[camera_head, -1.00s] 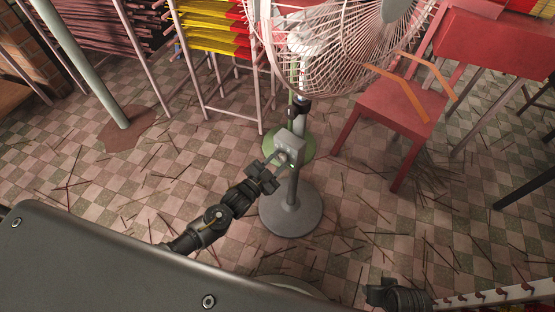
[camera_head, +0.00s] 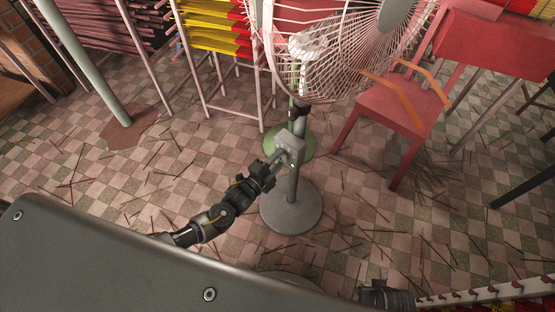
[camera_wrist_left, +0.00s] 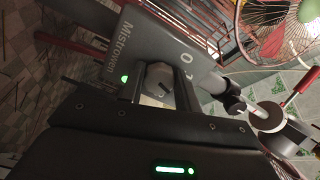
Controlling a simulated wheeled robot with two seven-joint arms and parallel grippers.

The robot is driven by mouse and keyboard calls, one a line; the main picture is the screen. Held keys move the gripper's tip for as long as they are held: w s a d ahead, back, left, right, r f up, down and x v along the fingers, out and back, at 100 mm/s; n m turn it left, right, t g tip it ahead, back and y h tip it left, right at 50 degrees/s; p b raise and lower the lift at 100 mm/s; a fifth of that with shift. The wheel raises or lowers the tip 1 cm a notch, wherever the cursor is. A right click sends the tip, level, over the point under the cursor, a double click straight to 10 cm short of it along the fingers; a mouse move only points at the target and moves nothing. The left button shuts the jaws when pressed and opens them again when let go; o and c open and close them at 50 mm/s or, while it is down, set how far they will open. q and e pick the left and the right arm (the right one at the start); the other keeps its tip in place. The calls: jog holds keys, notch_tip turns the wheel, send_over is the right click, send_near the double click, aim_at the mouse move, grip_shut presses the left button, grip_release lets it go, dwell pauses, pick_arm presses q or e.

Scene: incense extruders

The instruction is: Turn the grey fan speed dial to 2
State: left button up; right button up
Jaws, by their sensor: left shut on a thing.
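The pedestal fan stands in the middle of the head view, with a grey control box (camera_head: 291,147) on its pole. The dial's pointer setting cannot be read clearly. My right gripper (camera_head: 375,294) is low at the right of the head view, partly cut off, and its jaws are not clear.
The fan's caged head (camera_head: 350,45) overhangs the box, and its round base (camera_head: 291,210) rests on the tiled floor. A red chair (camera_head: 395,115) stands to the right. A rack with yellow and red bundles (camera_head: 215,40) is behind. Thin sticks litter the floor.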

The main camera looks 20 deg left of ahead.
jog(key=shift+s+f, duration=0.2)
dwell(0.3)
pick_arm(q)
jog(key=o, duration=0.8)
jog(key=shift+o, duration=0.9)
pick_arm(e)
jog(key=shift+w+r, duration=0.15)
jog(key=shift+w, duration=0.15)
pick_arm(q)
jog(key=v, duration=1.1)
jog(key=shift+p, duration=0.35)
pick_arm(e)
jog(key=shift+s+f, duration=0.25)
jog(key=shift+f, duration=0.45)
pick_arm(q)
jog(key=shift+d, duration=0.1)
pick_arm(e)
jog(key=shift+s, duration=0.1)
